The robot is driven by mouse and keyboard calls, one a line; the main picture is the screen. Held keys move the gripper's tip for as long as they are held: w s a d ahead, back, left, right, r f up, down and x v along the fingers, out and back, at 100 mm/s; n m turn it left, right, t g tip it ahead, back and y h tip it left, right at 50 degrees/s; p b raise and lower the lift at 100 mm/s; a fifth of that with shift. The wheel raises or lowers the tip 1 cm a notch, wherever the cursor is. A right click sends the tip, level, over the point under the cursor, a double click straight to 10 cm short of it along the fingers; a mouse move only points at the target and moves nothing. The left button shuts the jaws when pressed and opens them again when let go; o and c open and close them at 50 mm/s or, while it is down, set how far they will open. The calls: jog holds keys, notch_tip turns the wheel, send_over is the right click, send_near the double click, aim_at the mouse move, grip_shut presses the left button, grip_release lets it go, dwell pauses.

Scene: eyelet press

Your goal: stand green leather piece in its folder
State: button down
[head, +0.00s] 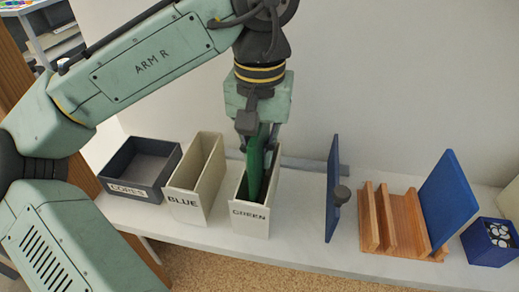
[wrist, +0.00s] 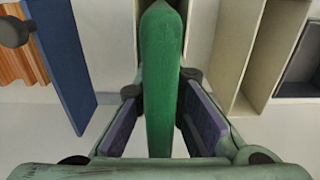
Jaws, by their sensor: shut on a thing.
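The green leather piece (head: 256,165) is a thin upright panel, seen nearly edge-on. My gripper (head: 259,135) points down and is shut on its upper part. The piece's lower part is inside the cream folder labelled GREEN (head: 249,220), between its walls. The front wall hides its bottom edge, so I cannot tell whether it touches the floor. In the wrist view the green piece (wrist: 162,75) runs between the two purple-padded fingers of my gripper (wrist: 160,118).
Left of the GREEN folder stand the cream BLUE folder (head: 187,203) and a dark CORES tray (head: 118,187). To the right are an upright blue panel with a dark knob (head: 333,180), a wooden rack (head: 385,240), a leaning blue panel (head: 450,200) and a blue box (head: 490,255).

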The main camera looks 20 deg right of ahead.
jog(key=c, duration=1.6)
grip_release()
jog(key=shift+r, duration=0.15)
notch_tip(320, 180, up, 12)
jog(key=shift+f, duration=0.1)
